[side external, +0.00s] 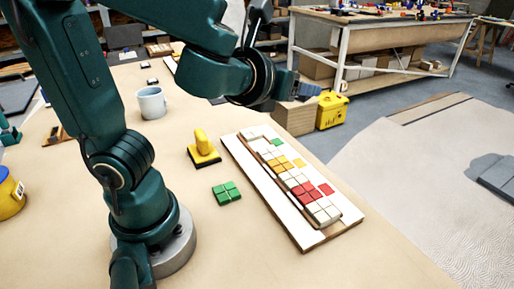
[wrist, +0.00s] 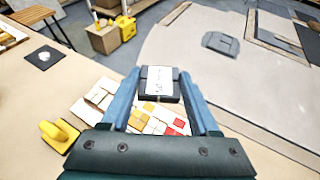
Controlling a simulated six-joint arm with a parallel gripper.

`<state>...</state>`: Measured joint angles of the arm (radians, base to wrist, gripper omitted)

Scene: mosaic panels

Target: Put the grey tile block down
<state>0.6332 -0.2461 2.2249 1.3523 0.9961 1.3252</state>
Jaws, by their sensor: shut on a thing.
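The grey tile block (wrist: 174,92) is dark, with a pale patch on top, and sits between the blue fingers of my gripper (wrist: 160,88) in the wrist view. My gripper is shut on it. In the side view my gripper (side external: 305,91) is high, beyond the far end of the mosaic panel, and the block is hard to make out there. The mosaic panel (side external: 307,235) lies on the table with white, yellow, red and green tiles. In the wrist view my fingers and palm partly hide the panel (wrist: 88,110).
A green tile block (side external: 226,193) and a yellow-handled tool (side external: 202,147) are left of the panel. A mug (side external: 151,104) stands further back. A yellow box (side external: 332,110) is beyond the table. Bare tabletop (side external: 245,255) lies in front of the green block.

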